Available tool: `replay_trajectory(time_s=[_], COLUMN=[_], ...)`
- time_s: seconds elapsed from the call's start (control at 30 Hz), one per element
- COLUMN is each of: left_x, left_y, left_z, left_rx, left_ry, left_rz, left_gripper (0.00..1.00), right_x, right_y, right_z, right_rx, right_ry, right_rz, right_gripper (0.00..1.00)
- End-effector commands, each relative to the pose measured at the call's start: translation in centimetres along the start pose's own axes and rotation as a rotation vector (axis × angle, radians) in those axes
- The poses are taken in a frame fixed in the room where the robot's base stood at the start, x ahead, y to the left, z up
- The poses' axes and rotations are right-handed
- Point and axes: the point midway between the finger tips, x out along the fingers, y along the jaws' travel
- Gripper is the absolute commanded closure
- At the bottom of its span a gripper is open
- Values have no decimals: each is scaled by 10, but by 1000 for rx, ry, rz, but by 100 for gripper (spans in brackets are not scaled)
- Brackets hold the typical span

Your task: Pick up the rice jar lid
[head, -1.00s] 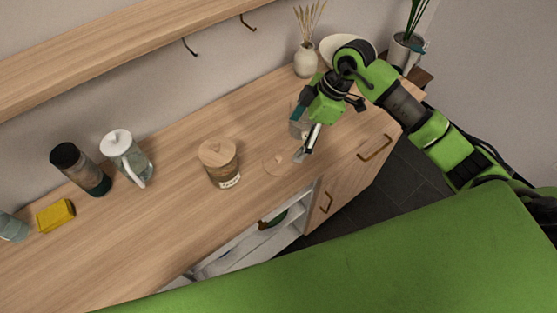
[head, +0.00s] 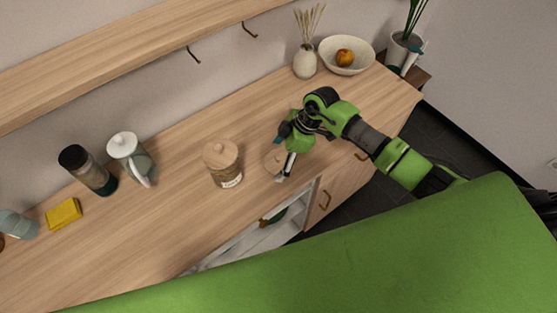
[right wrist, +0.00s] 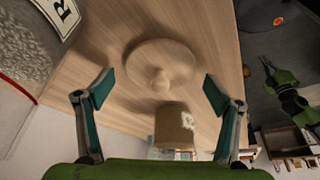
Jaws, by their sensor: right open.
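The round wooden lid (head: 273,160) lies on the counter, partly covered by my right gripper in the head view. In the right wrist view the lid (right wrist: 160,64) lies flat with its round knob facing me, ahead of and between my fingers. My right gripper (head: 281,177) is open and empty (right wrist: 161,88), above the lid and not touching it. A clear jar (right wrist: 38,32) with a label starting with R stands beside the lid in the right wrist view; my arm hides it in the head view. A green arm end, apparently my left gripper (right wrist: 270,70), shows small there.
A labelled jar with a wooden lid (head: 223,168) stands left of my right gripper; it also shows in the wrist view (right wrist: 174,126). A white-lidded pitcher (head: 130,158), dark bottle (head: 88,170) and yellow sponge (head: 63,213) are further left. A fruit bowl (head: 330,60) is at the back right.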

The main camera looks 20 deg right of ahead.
Motion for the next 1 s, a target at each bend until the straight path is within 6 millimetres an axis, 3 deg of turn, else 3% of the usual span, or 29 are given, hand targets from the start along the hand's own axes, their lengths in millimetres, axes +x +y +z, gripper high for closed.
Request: replay_trajectory(time_s=[0.07, 0.23, 0.27, 0.77, 0.93, 1.0], left_x=[0, 0, 0, 5, 21, 20], left_y=[0, 0, 0, 0, 0, 0], left_z=[0, 0, 0, 0, 2, 2], left_rx=[0, 1, 1, 1, 1, 1], left_ry=[0, 0, 0, 0, 0, 0], left_rz=[0, 0, 0, 0, 0, 0], left_gripper=[100, 100, 100, 100, 100, 100], right_x=[0, 0, 0, -6, -25, -39], right_y=[0, 0, 0, 1, 2, -8], right_z=[0, 0, 0, -3, -11, -12], right_rx=[0, 0, 0, -2, -5, -5], right_ry=[0, 0, 0, 2, 3, 1], right_rz=[0, 0, 0, 3, 7, 3], right_gripper=[16, 55, 57, 57, 57, 57])
